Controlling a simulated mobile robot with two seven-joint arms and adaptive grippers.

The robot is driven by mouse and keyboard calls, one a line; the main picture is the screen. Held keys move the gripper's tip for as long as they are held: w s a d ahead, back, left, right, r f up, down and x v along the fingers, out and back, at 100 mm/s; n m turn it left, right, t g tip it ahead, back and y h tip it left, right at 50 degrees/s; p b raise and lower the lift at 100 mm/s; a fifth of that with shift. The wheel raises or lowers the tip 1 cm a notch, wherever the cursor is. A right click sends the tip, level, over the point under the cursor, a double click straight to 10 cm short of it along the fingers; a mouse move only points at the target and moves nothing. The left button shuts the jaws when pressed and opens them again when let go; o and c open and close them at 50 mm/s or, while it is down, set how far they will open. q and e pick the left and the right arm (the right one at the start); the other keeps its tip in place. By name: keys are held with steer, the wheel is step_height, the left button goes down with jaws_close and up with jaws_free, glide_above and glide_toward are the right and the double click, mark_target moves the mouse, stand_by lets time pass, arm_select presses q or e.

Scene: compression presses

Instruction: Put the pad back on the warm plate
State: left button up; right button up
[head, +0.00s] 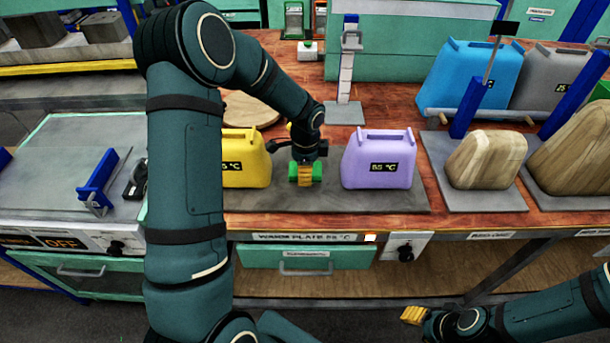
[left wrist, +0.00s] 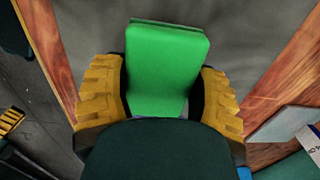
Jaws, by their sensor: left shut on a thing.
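My left gripper (head: 304,180) points down over the grey warm plate (head: 395,202), between a yellow pad (head: 247,165) and a purple pad (head: 379,165) that stand upright on it. It is shut on a green pad (head: 317,171), mostly hidden behind the fingers in the head view. In the left wrist view the green pad (left wrist: 167,65) lies between the two yellow fingers, with the grey plate surface (left wrist: 250,30) beyond. I cannot tell whether the green pad touches the plate. My right gripper (head: 414,315) is low in front of the bench; its opening is unclear.
Wooden shapes (head: 487,160) stand on grey plates to the right, below blue press posts (head: 467,112). Blue (head: 465,80) and grey jug-like pads stand behind them. A pale upright stand (head: 346,80) is behind the warm plate. Plate space beside the gripper is narrow.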

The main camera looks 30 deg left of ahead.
arm_select(q)
steer(key=shift+f, duration=0.95)
steer(key=shift+f, duration=0.2)
steer(key=o, duration=1.2)
steer(key=shift+r, duration=0.1)
steer(key=shift+r, duration=0.2)
step_height(320, 180, up, 12)
steer(key=shift+s+d+f+p, duration=0.1)
steer(key=shift+d+p, duration=0.05)
steer(key=shift+p, duration=1.05)
